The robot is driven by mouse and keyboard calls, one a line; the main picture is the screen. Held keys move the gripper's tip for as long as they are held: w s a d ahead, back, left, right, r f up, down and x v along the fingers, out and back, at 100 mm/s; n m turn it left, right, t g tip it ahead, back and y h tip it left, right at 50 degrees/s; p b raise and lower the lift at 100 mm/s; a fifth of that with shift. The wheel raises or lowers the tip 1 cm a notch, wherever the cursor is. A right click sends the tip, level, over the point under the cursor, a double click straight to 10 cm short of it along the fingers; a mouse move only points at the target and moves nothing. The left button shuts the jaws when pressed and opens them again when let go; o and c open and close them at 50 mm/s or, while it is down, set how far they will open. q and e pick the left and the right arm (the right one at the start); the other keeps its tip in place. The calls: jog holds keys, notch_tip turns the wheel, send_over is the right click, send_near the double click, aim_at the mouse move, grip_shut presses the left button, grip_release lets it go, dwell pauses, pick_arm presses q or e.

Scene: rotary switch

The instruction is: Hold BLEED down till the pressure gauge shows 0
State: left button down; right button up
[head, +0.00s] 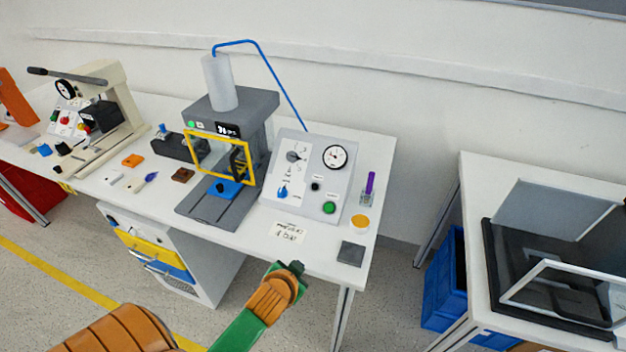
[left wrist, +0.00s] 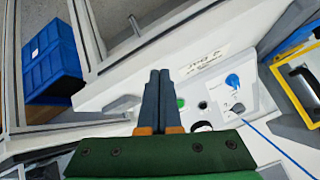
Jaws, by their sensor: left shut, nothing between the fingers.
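The light grey control panel (head: 305,205) stands on the white bench, with a round white pressure gauge (head: 335,156) at its upper right. The gauge needle is too small to read. Below the gauge are a black button (head: 315,187) and a green button (head: 329,208); their labels are unreadable, so I cannot tell which is BLEED. My left gripper (head: 292,267) is shut and empty, in front of the bench edge and apart from the panel in the head view. In the left wrist view its shut fingers (left wrist: 160,72) partly cover the green button (left wrist: 181,102). My right gripper is out of view.
A blue knob (head: 283,191) is on the panel's left side. A press with a yellow guard frame (head: 221,179) stands left of it.

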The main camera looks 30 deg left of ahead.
aim_at(315, 187)
pick_arm(q)
jog(key=w+a+r+m+t+y, duration=0.1)
jog(key=w+a+r+t, duration=0.2)
jog(key=w+r, duration=0.3)
jog(key=w+a+r+m+t+y, duration=0.1)
jog(key=w+a+r+m+t, duration=0.1)
jog(key=w+a+r+t, duration=0.2)
notch_tip(315, 187, up, 3)
jog(key=w, duration=0.2)
jog(key=shift+w+t, duration=0.3)
jog(key=shift+t, duration=0.1)
jog(key=shift+r, duration=0.1)
jog(key=w+f+b, duration=0.1)
jog(key=f+b, duration=0.1)
jog(key=w+f+b, duration=0.2)
jog(key=b, duration=0.1)
jog(key=w+a+f+b, duration=0.1)
jog(key=f+b, duration=0.1)
jog(key=shift+w+a+f+b, duration=0.15)
jog(key=shift+w+b, duration=0.1)
jog(key=shift+b, duration=0.15)
jog(key=shift+w+a+f+b, duration=0.1)
jog(key=shift+w+f+b, duration=0.2)
jog(key=shift+w+b, duration=0.2)
